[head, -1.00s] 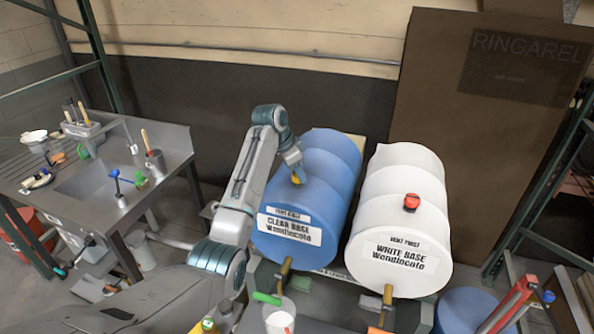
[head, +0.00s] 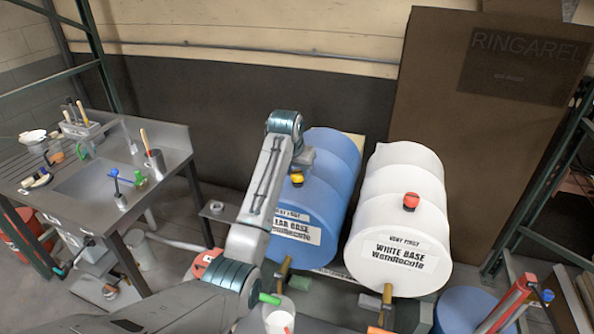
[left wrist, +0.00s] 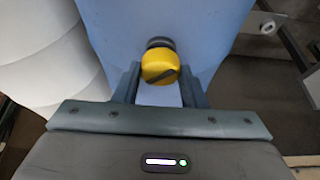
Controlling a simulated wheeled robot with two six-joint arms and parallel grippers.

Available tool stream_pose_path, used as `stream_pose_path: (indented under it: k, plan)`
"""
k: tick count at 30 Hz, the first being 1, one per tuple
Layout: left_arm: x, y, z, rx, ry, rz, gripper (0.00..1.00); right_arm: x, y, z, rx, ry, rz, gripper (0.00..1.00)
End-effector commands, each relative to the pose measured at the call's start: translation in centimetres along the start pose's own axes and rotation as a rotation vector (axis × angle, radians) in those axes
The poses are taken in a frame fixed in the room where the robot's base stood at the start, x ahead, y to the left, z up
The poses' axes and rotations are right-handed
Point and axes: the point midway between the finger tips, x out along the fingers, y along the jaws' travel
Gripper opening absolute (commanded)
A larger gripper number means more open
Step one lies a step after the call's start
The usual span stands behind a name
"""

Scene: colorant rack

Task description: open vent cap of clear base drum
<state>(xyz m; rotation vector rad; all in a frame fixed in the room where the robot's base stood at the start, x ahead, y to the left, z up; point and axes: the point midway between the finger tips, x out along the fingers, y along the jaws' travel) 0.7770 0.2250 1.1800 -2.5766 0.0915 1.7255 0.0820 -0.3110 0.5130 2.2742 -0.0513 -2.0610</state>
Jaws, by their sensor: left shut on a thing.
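The clear base drum (head: 328,185) is blue and lies on its side, with a white label (head: 295,232) on its front end partly covered by my left arm. Its yellow vent cap (head: 297,179) sits on top near the front. In the left wrist view the cap (left wrist: 160,66) shows a dark slanted mark and a dark collar behind it. My left gripper (left wrist: 160,82) is shut on the cap, one finger on each side. In the head view the fingers are mostly hidden behind my arm. My right gripper is out of view.
The white base drum (head: 400,215) with a red cap (head: 411,201) lies close to the right. A metal sink bench (head: 100,180) stands at the left.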

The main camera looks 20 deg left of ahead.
Motion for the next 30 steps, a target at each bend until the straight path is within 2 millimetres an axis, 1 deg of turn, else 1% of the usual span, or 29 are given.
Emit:
stream_pose_path:
  k: [1, 18, 24, 30]
  plan:
    - [-0.27, 0.05, -0.21, -0.041, 0.006, -0.018, 0.15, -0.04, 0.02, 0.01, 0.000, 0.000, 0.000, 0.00]
    - [-0.28, 0.34, -0.37, -0.524, 0.007, -0.216, 0.15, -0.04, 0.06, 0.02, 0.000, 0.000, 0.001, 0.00]
    - [-0.23, 0.43, -0.38, -0.648, 0.006, -0.267, 0.15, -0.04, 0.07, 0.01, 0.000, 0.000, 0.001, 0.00]
    - [-0.25, 0.42, -0.45, -0.728, 0.007, -0.300, 0.15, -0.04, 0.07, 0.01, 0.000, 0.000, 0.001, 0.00]
